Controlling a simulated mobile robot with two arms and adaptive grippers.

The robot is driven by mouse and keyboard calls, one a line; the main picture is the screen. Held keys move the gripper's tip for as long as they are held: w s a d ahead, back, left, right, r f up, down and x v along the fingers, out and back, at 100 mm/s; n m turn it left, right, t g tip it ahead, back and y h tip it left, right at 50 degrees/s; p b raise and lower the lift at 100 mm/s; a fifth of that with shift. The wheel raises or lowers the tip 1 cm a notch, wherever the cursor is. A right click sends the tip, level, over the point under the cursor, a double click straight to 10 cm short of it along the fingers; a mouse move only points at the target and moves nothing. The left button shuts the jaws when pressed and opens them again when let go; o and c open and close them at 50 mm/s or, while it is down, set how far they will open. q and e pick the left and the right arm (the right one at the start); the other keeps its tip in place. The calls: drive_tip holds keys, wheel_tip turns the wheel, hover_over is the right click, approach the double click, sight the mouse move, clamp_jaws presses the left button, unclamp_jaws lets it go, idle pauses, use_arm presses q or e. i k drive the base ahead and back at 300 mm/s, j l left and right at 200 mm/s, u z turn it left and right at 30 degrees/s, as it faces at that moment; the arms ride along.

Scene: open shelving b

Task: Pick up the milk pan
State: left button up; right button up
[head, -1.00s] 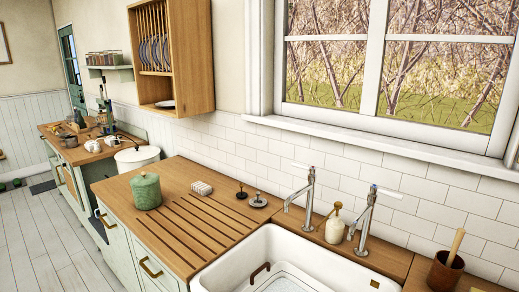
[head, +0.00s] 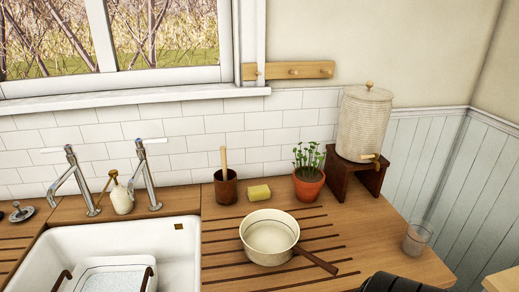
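The milk pan (head: 269,255) is a cream, round pan with a brown handle pointing toward the lower right. It sits upright on the grooved wooden drainboard to the right of the sink. A dark, rounded shape at the bottom edge, right of the pan, may be part of my own arm; no fingers show there. Neither gripper can be made out in the head view.
Behind the pan stand a brown pot with a wooden stick (head: 225,188), a yellow sponge (head: 259,194) and a potted plant (head: 308,184). A ribbed dispenser (head: 363,125) on a wooden stand and a clear glass (head: 416,240) are to the right. The white sink (head: 180,250) is left.

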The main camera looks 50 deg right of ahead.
sight(269, 238)
drive_tip(key=z, duration=1.65)
drive_tip(key=l+u, duration=0.45)
drive_tip(key=l, duration=0.15)
